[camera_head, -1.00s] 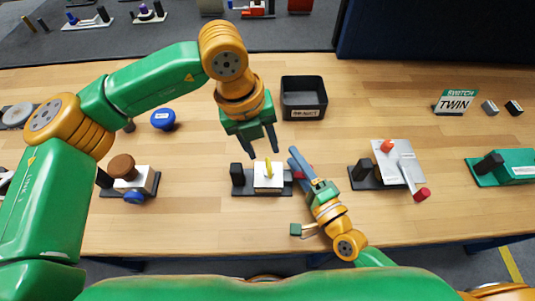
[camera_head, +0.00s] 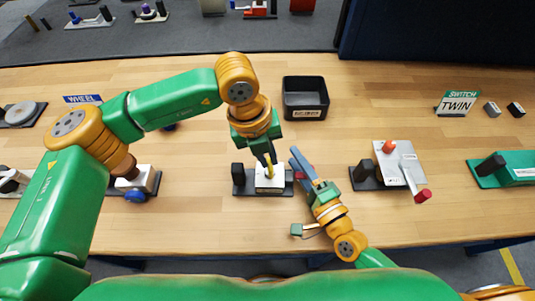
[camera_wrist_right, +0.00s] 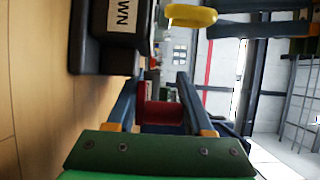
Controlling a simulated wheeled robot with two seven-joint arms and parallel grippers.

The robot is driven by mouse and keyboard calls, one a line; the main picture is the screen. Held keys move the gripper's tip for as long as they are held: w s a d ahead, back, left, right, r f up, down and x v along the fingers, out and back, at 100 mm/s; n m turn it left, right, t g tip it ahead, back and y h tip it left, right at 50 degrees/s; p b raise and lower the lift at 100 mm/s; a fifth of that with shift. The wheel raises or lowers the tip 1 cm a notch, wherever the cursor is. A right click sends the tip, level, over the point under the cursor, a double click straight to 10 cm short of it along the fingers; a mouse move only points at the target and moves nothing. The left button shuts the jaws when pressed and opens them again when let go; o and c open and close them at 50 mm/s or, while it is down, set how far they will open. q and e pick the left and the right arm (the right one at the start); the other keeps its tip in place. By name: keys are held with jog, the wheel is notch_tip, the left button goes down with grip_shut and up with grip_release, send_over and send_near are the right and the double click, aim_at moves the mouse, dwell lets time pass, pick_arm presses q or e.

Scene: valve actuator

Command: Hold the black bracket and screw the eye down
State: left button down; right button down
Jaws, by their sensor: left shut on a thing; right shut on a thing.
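The yellow eye (camera_head: 269,171) stands up from a white block (camera_head: 264,186) on a black base (camera_head: 248,190). A black upright (camera_head: 238,173) stands at the base's left end. My left gripper (camera_head: 268,160) comes from above and is shut on the eye. In the right wrist view, dark fingers meet the yellow eye (camera_wrist_right: 190,16). My right gripper (camera_head: 301,164) is at the base's right end, shut on a red piece (camera_wrist_right: 160,113), which shows between its fingers in the wrist view. Whether the red piece joins the black bracket is hard to tell.
A black bin (camera_head: 305,97) stands behind. To the right is a plate with a red-tipped lever (camera_head: 409,177), then a teal-based fixture (camera_head: 500,167). To the left is a fixture with a blue knob (camera_head: 136,195). Bare wood lies between them.

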pick_arm(q)
jog(key=shift+m, duration=0.3)
jog(key=m, duration=0.2)
jog(key=m+g, duration=0.1)
jog(key=m, duration=0.1)
jog(key=shift+w+m, duration=0.2)
jog(key=shift+m, duration=0.1)
jog(key=m, duration=0.4)
jog(key=shift+w+d+m+g+y, duration=0.1)
jog(key=shift+m+g+y, duration=0.2)
jog(key=shift+g, duration=0.1)
pick_arm(e)
jog(key=shift+f, duration=0.1)
pick_arm(q)
jog(key=m, duration=0.5)
jog(key=shift+d+g+y, duration=0.1)
jog(key=shift+g+y, duration=0.2)
jog(key=shift+y, duration=0.1)
jog(key=m, duration=0.5)
jog(key=shift+w+d+y, duration=0.1)
jog(key=shift+y, duration=0.3)
jog(key=shift+m, duration=0.3)
jog(key=c, duration=0.9)
grip_release()
